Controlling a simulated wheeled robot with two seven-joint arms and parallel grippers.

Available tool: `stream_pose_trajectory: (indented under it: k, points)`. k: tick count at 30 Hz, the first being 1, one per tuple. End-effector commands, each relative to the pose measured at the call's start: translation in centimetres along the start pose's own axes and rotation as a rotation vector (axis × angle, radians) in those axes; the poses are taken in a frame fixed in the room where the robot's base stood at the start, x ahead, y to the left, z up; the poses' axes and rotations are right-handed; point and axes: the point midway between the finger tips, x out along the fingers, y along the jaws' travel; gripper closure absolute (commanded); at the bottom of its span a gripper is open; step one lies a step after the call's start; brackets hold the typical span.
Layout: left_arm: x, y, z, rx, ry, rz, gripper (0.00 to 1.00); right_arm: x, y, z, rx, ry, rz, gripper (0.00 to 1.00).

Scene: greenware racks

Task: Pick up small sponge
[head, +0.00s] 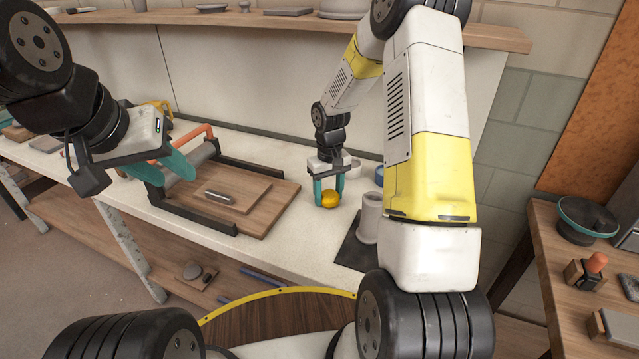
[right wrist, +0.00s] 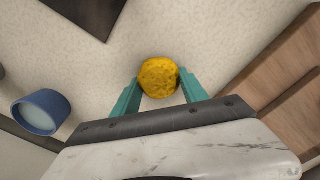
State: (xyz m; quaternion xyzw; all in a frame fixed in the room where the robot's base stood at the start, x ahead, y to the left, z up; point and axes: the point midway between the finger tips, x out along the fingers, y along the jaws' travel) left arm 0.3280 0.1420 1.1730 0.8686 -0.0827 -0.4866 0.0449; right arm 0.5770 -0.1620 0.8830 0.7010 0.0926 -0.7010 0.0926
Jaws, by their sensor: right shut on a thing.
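The small sponge is a round yellow lump (head: 330,198) on or just above the pale worktop in the head view. It also shows in the right wrist view (right wrist: 159,77), between the two teal fingertips. My right gripper (head: 329,192) points down and is shut on the sponge, with one finger on each side. Whether the sponge touches the worktop I cannot tell. My left gripper (head: 133,181) is at the left, near the roller frame, with its teal fingers apart and no object seen between them.
A wooden board (head: 275,205) with a small tool lies left of the sponge. A grey cylinder (head: 369,218) stands on a dark mat (head: 353,250) at its right. A blue-rimmed cup (right wrist: 42,112) is nearby. A shelf (head: 300,25) runs above the worktop.

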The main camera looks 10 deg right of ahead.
Motion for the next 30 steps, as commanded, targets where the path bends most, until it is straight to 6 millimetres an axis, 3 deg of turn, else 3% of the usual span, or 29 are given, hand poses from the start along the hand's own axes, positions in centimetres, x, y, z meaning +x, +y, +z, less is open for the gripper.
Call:
stream_pose_trajectory:
  k: [8, 21, 30]
  points:
    - [0.0, 0.0, 0.0, 0.0, 0.0, 0.0, 0.64, -1.0, 0.0, -0.1, 0.0, 0.002, 0.001, 0.87]
    - [0.0, 0.0, 0.0, 0.0, 0.0, 0.0, 0.64, -8.9, 0.0, -0.1, -0.001, 0.003, 0.001, 0.87]
    - [0.0, 0.0, 0.0, 0.0, 0.0, 0.0, 0.64, -10.1, 0.0, 0.0, 0.0, 0.0, 0.0, 0.87]
